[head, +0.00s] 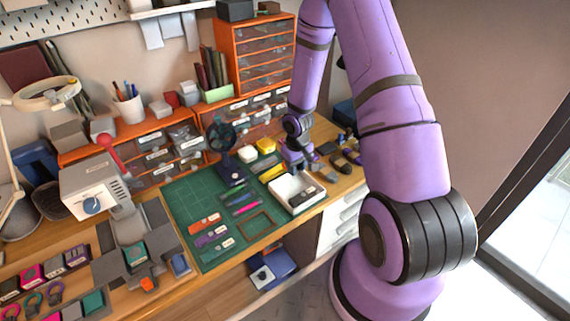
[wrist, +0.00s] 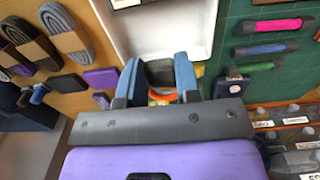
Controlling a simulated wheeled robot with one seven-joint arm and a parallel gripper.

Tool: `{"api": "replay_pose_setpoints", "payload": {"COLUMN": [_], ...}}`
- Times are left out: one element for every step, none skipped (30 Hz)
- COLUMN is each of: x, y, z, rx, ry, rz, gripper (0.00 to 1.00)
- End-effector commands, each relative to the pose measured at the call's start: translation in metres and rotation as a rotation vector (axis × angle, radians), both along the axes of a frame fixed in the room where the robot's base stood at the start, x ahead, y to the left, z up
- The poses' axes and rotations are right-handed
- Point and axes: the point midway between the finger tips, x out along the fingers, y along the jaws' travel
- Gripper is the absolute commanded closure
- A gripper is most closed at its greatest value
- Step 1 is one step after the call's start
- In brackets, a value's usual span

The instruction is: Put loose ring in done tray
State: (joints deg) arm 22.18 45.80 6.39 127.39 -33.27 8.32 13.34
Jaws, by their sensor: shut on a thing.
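My gripper (wrist: 158,72) has its two blue fingers closed around a small orange curved piece, which looks like the loose ring (wrist: 162,96). Only part of the ring shows between the fingers. A white tray, which I take as the done tray (wrist: 205,35), lies just beyond the fingertips. In the head view my gripper (head: 297,168) is at the back edge of the white tray (head: 279,191). A dark item (head: 301,197) shows in the tray there. The ring is too small to make out in the head view.
A green cutting mat (head: 184,200) with coloured cord pieces lies left of the tray in the head view. Coiled cords (wrist: 65,32) lie on the wood beside it. A small dark fan (head: 222,138) and orange drawers (head: 262,55) stand behind.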

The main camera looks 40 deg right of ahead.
Motion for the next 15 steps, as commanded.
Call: {"api": "replay_pose_setpoints", "payload": {"x": [-0.001,-0.001,-0.001,-0.001,-0.001,-0.001,0.000,0.000,-0.001,-0.001,-0.001,0.000,-0.001,-0.001,-0.001], "y": [-0.001,-0.001,-0.001,-0.001,-0.001,-0.001,0.000,0.000,0.000,-0.001,-0.001,-0.001,0.000,0.000,0.000], "z": [-0.002,-0.004,-0.006,-0.008,-0.010,-0.013,-0.016,-0.019,-0.023,-0.026,-0.029,-0.033,-0.037,-0.040,-0.044], "rx": [0.000,0.000,0.000,0.000,0.000,0.000,0.000,0.000,0.000,0.000,0.000,0.000,0.000,0.000,0.000], "ry": [0.001,0.001,0.002,0.002,0.002,0.002,0.001,0.002,0.003,0.003,0.002,0.002,0.002,0.003,0.003], "rz": [0.000,0.001,0.001,0.001,0.002,0.003,0.003,0.003,0.002,0.002,0.001,0.001,0.001,0.002,0.002], "gripper": [0.86,0.86,0.86,0.86,0.86,0.86,0.86,0.86,0.86,0.86,0.86,0.86,0.86,0.86,0.86]}}
